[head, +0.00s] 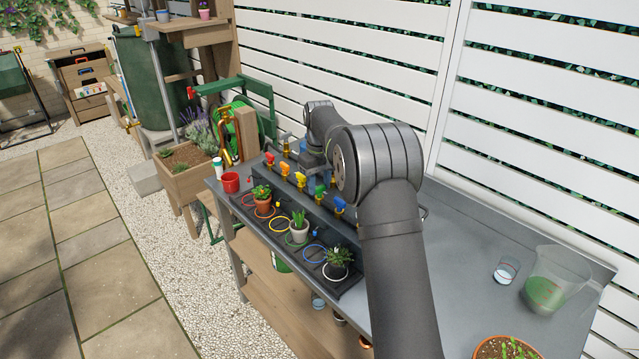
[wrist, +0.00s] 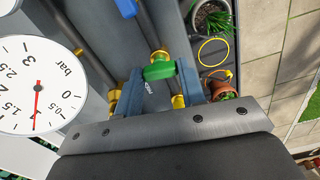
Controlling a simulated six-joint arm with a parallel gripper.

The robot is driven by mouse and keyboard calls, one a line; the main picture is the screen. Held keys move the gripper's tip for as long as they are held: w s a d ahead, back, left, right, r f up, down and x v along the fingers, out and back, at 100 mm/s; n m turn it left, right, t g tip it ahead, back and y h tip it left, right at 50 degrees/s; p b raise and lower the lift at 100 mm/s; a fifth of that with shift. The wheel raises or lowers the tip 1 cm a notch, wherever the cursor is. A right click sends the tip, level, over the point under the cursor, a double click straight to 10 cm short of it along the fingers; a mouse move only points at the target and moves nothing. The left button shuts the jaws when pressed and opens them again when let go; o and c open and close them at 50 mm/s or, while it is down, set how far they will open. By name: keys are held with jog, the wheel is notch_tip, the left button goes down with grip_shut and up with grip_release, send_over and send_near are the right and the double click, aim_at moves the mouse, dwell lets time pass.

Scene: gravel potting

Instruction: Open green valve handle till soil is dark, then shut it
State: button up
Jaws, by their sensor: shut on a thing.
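In the wrist view the green valve handle (wrist: 159,70) sits on a brass valve and lies across its pipe. My gripper (wrist: 160,85) has its two blue-grey fingers on either side of the handle, shut on it. In the head view the green handle (head: 320,190) shows in the row of valves, and my arm hides most of the gripper. A pale pot (head: 299,230) with a spiky plant stands at the green ring (head: 289,240) on the dark tray. It also shows in the wrist view (wrist: 197,28).
Blue (head: 340,205), yellow (head: 301,180), orange (head: 285,170) and red (head: 269,158) handles share the row. A terracotta pot (head: 263,207) and a white pot (head: 336,271) flank the pale pot. A pressure gauge (wrist: 40,85) is close left of the gripper.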

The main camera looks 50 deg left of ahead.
aim_at(319, 187)
jog(key=m, duration=1.2)
jog(key=shift+m, duration=2.1)
jog(key=o, duration=1)
notch_tip(319, 187, up, 18)
jog(key=shift+f, duration=0.25)
